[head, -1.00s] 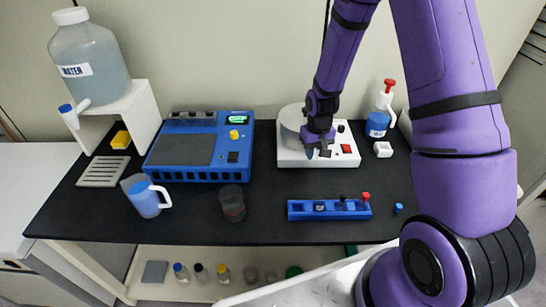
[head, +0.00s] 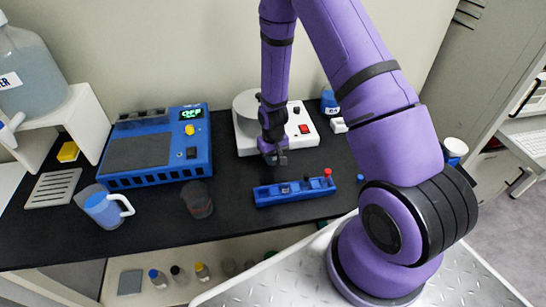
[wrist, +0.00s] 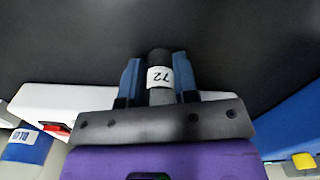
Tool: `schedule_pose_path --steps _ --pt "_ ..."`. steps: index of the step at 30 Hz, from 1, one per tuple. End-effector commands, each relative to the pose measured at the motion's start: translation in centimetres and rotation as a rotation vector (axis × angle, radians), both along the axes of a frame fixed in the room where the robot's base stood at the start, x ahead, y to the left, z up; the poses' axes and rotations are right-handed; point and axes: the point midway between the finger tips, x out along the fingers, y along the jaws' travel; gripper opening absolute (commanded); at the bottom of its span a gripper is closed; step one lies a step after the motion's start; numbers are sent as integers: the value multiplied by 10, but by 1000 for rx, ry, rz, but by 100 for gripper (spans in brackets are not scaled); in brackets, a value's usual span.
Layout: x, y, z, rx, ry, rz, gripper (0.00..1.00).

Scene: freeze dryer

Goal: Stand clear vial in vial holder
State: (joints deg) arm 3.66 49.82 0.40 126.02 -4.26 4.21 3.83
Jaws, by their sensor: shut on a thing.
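The blue vial holder (head: 264,197) sits on the black bench, right of the middle in the head view. Several of its slots are filled, with a black-topped piece (head: 306,184) and a red-topped piece (head: 327,174) toward its right end. My gripper (head: 277,158) is above the bench, between the holder and the white device behind it. In the wrist view, the two blue fingers of my gripper (wrist: 157,68) are shut on a vial (wrist: 159,77). The vial has a dark upper part and a white label reading about "72". It is hard to make out in the head view.
A white device (head: 247,139) with a round grey top and red switch stands behind my gripper. Bare bench lies between beaker and holder.

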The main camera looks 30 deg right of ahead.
Motion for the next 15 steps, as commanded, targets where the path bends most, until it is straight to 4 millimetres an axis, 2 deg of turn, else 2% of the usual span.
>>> schedule_pose_path --steps 9,10,12,15 --pt "0 0 -3 0 0 0 2" --pt "0 0 -2 0 0 0 35" --pt "0 0 -2 0 0 0 51" --pt "0 0 -2 0 0 1 53"
